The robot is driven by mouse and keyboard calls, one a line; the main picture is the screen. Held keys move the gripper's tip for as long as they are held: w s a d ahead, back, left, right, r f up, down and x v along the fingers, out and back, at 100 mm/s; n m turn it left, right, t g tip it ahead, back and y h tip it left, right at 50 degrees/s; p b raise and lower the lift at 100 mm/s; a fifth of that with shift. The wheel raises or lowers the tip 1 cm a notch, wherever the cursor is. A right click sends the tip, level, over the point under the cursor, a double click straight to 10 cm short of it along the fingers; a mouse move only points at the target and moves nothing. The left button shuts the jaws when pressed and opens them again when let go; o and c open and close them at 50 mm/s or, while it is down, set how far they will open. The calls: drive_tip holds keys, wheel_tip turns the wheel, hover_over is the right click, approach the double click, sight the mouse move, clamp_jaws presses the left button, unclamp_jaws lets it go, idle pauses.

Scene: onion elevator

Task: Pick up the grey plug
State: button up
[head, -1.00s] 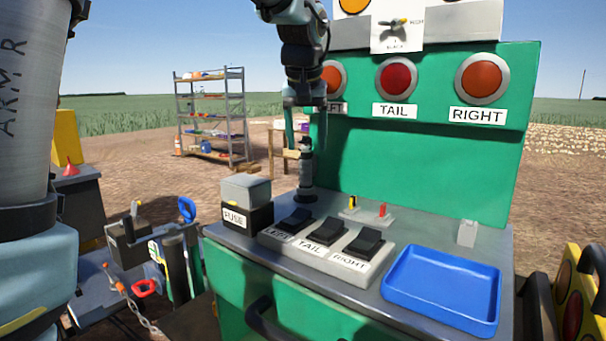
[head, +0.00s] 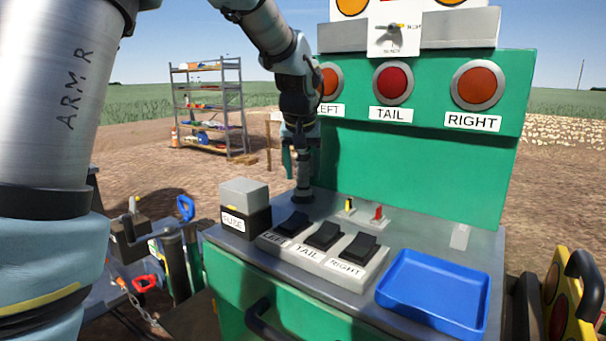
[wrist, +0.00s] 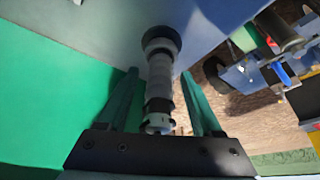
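The grey plug (head: 304,182) stands upright on the back left of the green bench's grey top, in a dark round base. In the wrist view the plug (wrist: 159,78) runs between the two teal fingers of my gripper (wrist: 162,98). A gap shows between the plug and each finger, so the fingers are open around it and not clamped on it. In the head view my gripper (head: 301,158) points down over the plug, its fingers on either side. The plug's upper part is partly hidden by the gripper there.
A blue tray (head: 435,293) lies at the front right. The green panel (head: 410,165) rises close behind.

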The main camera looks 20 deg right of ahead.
clamp_jaws()
idle(0.3)
drive_tip(key=shift+r, duration=0.1)
wheel_tip(320, 180, up, 9)
drive_tip(key=shift+f+b, duration=0.1)
drive_tip(key=shift+b, duration=1.05)
drive_tip(key=shift+r, duration=0.55)
